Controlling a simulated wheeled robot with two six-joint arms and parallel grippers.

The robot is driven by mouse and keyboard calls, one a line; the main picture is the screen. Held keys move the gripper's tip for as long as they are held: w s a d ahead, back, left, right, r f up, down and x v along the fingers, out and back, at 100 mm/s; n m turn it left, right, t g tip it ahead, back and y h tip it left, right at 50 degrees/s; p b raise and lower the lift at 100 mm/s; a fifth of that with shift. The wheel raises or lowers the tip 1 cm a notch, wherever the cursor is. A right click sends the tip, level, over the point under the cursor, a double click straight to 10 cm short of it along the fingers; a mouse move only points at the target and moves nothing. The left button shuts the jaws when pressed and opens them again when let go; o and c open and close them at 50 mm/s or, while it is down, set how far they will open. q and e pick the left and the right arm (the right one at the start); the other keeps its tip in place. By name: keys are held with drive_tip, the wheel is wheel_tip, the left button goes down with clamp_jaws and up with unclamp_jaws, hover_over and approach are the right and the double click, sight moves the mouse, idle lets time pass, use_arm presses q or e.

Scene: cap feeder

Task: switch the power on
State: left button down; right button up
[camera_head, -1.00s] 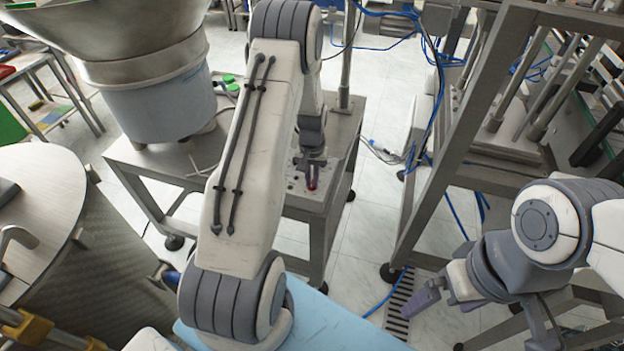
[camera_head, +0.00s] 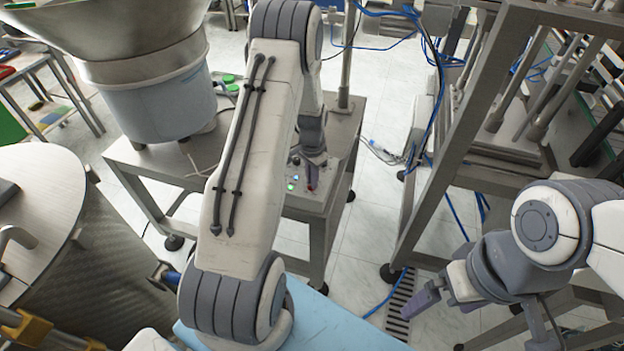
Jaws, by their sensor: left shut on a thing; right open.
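The control panel (camera_head: 301,199) is on the front top of the metal feeder stand. Small green and white lights (camera_head: 291,183) glow on it. My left gripper (camera_head: 312,180) points down at the panel and is shut on a small red switch (camera_head: 311,187), which shows only in part at its fingertips. My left arm covers the left part of the panel. My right gripper (camera_head: 420,303) is open and empty, low on the right, well away from the panel.
The large metal feeder bowl (camera_head: 130,45) stands on the stand behind the panel. A metal frame (camera_head: 462,130) with blue cables rises on the right. A round-topped drum (camera_head: 50,215) is on the left.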

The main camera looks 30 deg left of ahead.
idle(0.4)
use_arm(q)
drive_tip(key=c, duration=0.9)
unclamp_jaws()
wheel_tip(320, 180, up, 11)
drive_tip(key=shift+d+f+b, duration=0.1)
drive_tip(key=shift+f+b, duration=0.1)
drive_tip(key=shift+b, duration=0.4)
drive_tip(key=s+d+r+m, duration=0.1)
drive_tip(key=s+d+r, duration=0.3)
drive_tip(key=d, duration=0.6)
drive_tip(key=s+d+r+m, duration=0.1)
drive_tip(key=s+d+r, duration=0.25)
drive_tip(key=d, duration=0.65)
drive_tip(key=s+d+r, duration=0.1)
drive_tip(key=s+d, duration=0.1)
drive_tip(key=s, duration=0.4)
drive_tip(key=s+d+r+m, duration=0.1)
drive_tip(key=s+d, duration=0.2)
drive_tip(key=s, duration=0.4)
drive_tip(key=s+d+r+m+h, duration=0.1)
drive_tip(key=s+d+r, duration=0.1)
drive_tip(key=s, duration=0.4)
drive_tip(key=shift+s+d, duration=0.15)
drive_tip(key=shift+d, duration=0.6)
